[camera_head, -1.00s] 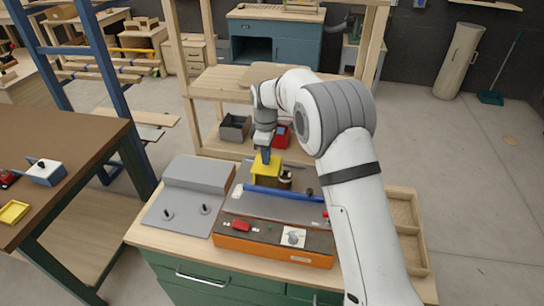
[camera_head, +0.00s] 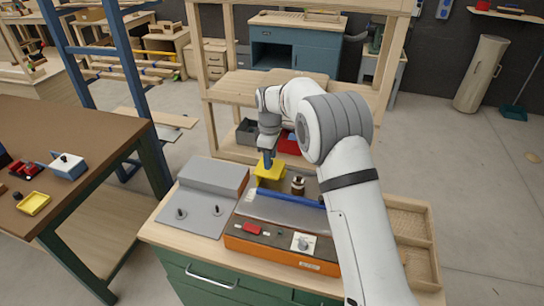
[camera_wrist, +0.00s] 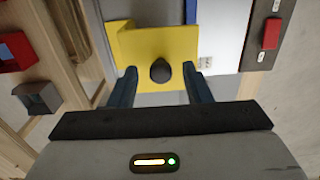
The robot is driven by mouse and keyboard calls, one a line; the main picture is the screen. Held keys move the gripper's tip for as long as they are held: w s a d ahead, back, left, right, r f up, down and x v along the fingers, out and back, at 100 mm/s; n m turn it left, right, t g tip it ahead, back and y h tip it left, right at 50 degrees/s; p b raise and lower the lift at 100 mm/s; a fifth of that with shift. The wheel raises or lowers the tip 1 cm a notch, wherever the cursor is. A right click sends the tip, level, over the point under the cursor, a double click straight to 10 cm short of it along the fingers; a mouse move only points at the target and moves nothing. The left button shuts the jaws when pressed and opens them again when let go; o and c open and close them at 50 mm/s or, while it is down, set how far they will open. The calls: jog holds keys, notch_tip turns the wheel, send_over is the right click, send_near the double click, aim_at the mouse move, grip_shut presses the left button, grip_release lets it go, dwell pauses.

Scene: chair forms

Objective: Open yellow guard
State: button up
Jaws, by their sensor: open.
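The yellow guard (camera_head: 268,174) stands at the back left of the orange-and-grey machine (camera_head: 283,257) on the workbench. In the wrist view the yellow guard (camera_wrist: 165,52) fills the upper middle, with a dark round knob (camera_wrist: 160,70) on it. My gripper (camera_head: 267,163) is above the guard and points down. In the wrist view my gripper's blue fingers (camera_wrist: 161,75) are apart, one on each side of the knob.
A blue bar (camera_head: 290,198) crosses the machine in front of the guard, and a dark-and-tan cylindrical part (camera_head: 298,186) stands right of it. A grey plate with two knobs (camera_head: 197,212) lies to the left. A wooden tray (camera_head: 408,228) is at the right. Shelf posts rise behind.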

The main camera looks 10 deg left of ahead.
notch_tip(320, 180, up, 7)
jog(key=shift+f+b, duration=0.1)
jog(key=shift+b, duration=0.65)
jog(key=shift+r, duration=0.5)
jog(key=shift+d+r, duration=0.15)
jog(key=shift+d, duration=0.05)
jog(key=s+d+r+m+t, duration=0.1)
jog(key=s+d+r+m, duration=0.4)
jog(key=d, duration=0.4)
jog(key=s+d+r+m+t, duration=0.1)
jog(key=s+d+r+m, duration=0.2)
jog(key=s+d+r, duration=0.4)
jog(key=s+d+f+m, duration=0.2)
jog(key=s+d+m, duration=0.1)
jog(key=s, duration=0.4)
jog(key=s+d+f+m+t, duration=0.1)
jog(key=s+d+f+m, duration=0.1)
jog(key=s+d, duration=0.4)
jog(key=s+d+f+m, duration=0.2)
jog(key=s+d+m, duration=0.1)
jog(key=s, duration=0.7)
jog(key=shift+s+d+m, duration=0.25)
jog(key=shift+d+m, duration=0.15)
jog(key=shift+d, duration=0.3)
